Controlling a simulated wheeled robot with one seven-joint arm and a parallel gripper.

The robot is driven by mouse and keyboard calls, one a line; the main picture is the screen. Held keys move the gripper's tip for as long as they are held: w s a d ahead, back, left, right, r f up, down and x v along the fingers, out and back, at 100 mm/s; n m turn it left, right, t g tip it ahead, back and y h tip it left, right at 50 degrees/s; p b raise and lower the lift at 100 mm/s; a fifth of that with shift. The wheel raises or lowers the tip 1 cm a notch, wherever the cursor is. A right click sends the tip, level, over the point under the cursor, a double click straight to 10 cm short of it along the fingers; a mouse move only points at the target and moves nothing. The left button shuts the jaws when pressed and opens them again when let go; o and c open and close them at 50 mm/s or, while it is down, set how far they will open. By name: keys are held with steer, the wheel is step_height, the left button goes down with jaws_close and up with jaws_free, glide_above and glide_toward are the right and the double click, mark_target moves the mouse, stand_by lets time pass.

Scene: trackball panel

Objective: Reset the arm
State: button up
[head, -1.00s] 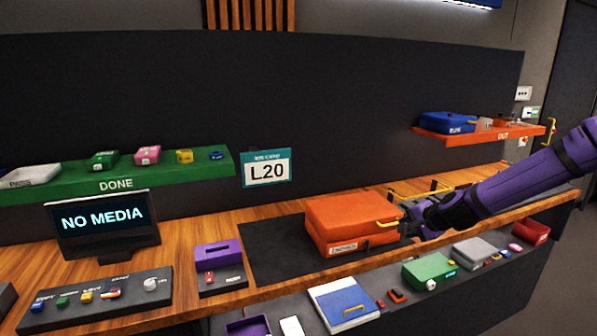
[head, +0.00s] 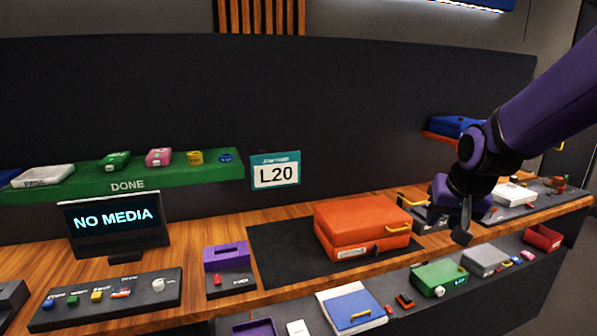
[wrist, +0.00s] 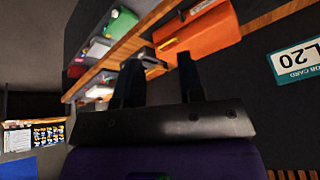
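My gripper (head: 462,222) hangs at the end of my purple arm, to the right of the orange case (head: 362,228) and apart from it in the head view. In the wrist view my gripper (wrist: 158,68) has two dark fingers spread with a gap between them and nothing held. The orange case (wrist: 198,32) shows beyond the fingertips there. It lies shut on the dark mat (head: 283,262), its yellow handle (head: 393,231) facing the front right.
A green DONE shelf (head: 170,176) holds several small items at the left. A NO MEDIA screen (head: 113,222) and a button panel (head: 108,296) stand below it. A lower front shelf carries a blue-and-white case (head: 352,309) and a green case (head: 438,278). My arm partly hides the orange right shelf.

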steer(key=s+d+r+n, duration=0.1)
steer(key=s+r, duration=0.3)
steer(key=s, duration=0.7)
steer(key=s+r+n, duration=0.1)
steer(key=s+r, duration=0.4)
steer(key=s, duration=0.6)
steer(key=shift+d+r+n, duration=0.15)
steer(key=shift+d+n, duration=0.15)
steer(key=shift+d, duration=0.05)
steer(key=shift+c, duration=0.3)
